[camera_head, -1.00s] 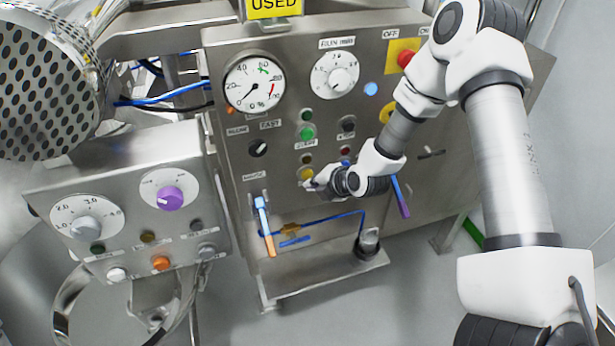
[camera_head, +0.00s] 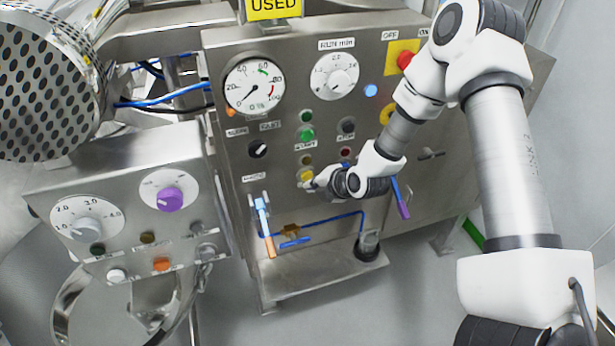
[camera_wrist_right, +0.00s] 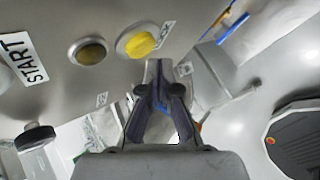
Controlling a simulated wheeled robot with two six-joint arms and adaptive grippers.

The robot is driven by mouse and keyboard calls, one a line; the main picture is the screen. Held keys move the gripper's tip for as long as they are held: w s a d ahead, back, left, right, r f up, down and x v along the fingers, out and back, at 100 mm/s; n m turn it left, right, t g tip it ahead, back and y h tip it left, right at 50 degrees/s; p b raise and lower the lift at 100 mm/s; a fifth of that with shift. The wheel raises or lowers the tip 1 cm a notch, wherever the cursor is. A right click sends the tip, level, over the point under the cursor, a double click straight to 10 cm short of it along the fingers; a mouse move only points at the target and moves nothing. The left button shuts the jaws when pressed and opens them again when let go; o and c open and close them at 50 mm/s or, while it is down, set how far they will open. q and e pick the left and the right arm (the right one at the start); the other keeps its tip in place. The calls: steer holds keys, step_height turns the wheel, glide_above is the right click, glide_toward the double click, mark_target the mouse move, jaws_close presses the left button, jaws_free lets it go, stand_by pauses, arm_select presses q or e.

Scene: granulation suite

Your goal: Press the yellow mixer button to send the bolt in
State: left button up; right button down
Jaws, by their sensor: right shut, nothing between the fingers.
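The yellow mixer button (camera_head: 305,176) is on the steel mixer panel (camera_head: 235,55), below a dark amber lamp (camera_head: 307,159). It also shows in the right wrist view (camera_wrist_right: 138,44), lit bright yellow beside the dull lamp (camera_wrist_right: 90,53). My right gripper (camera_head: 311,184) is shut and empty, its tip right at the lower right edge of the button in the head view. In the right wrist view its closed fingertips (camera_wrist_right: 159,66) are just below the button; I cannot tell whether they touch it. My left gripper is not in view.
Around the button are a green start button (camera_head: 306,134), a black knob (camera_head: 258,149) and a dark red lamp (camera_head: 345,152). A second control box (camera_head: 130,210) with a purple knob stands at the left. A red emergency stop (camera_head: 404,59) is upper right.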

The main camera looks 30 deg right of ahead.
stand_by(0.3)
steer(key=shift+w+d, duration=0.1)
steer(key=shift+w, duration=0.3)
